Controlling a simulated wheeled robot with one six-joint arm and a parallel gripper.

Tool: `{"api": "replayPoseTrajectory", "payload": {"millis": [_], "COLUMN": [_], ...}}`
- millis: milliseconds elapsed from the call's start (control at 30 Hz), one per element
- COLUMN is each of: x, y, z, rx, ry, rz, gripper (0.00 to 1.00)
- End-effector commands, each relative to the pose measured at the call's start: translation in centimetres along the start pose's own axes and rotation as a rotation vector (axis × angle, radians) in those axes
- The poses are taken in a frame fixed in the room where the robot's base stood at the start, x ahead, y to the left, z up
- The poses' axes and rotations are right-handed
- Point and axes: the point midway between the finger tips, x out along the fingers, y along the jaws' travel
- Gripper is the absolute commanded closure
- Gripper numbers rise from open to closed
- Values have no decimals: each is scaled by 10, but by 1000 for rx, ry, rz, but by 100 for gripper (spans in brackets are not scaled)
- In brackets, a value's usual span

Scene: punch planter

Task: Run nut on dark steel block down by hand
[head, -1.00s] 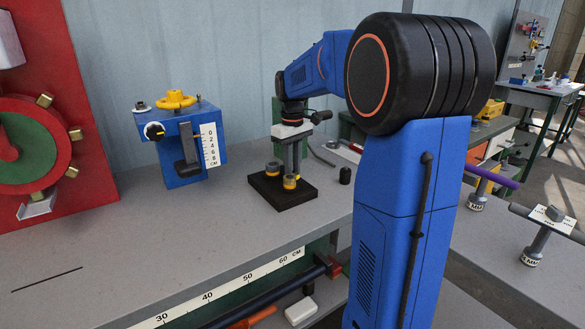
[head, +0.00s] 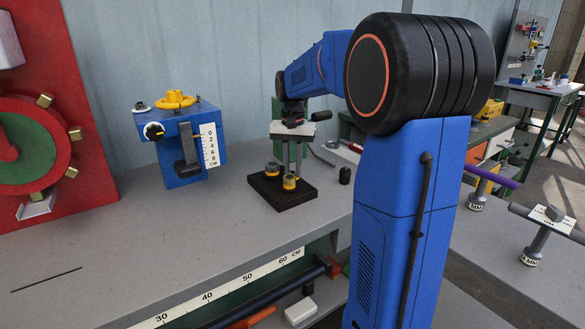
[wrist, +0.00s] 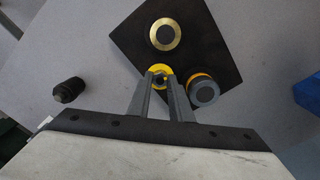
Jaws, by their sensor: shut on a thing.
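The dark steel block (head: 284,197) is a flat black plate on the grey bench, and it also shows in the wrist view (wrist: 215,50). In the wrist view a small yellow nut (wrist: 160,70) with a dark centre sits between my fingertips. My gripper (wrist: 161,87) points down and is shut on this nut over the block. In the head view my gripper (head: 290,170) reaches down to the block; I cannot clearly make out the nut there. How far down the nut sits is not visible.
Beside the nut stand a brass-ringed round piece (wrist: 163,35) and an orange-ringed post (wrist: 203,93), close to the fingers. A small black knob (wrist: 69,90) stands off the block. A blue fixture with a scale (head: 190,145) stands left. Bench between is clear.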

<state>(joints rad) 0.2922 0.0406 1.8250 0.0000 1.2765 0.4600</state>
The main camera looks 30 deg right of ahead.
Motion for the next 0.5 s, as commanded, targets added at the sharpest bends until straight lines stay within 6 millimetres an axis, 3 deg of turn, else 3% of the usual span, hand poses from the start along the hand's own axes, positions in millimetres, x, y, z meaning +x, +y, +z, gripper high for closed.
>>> {"api": "replayPoseTrajectory", "payload": {"millis": [500], "x": [-1], "y": [0], "z": [-1], "rx": [484], "ry": [3], "rz": [-2], "gripper": [100]}}
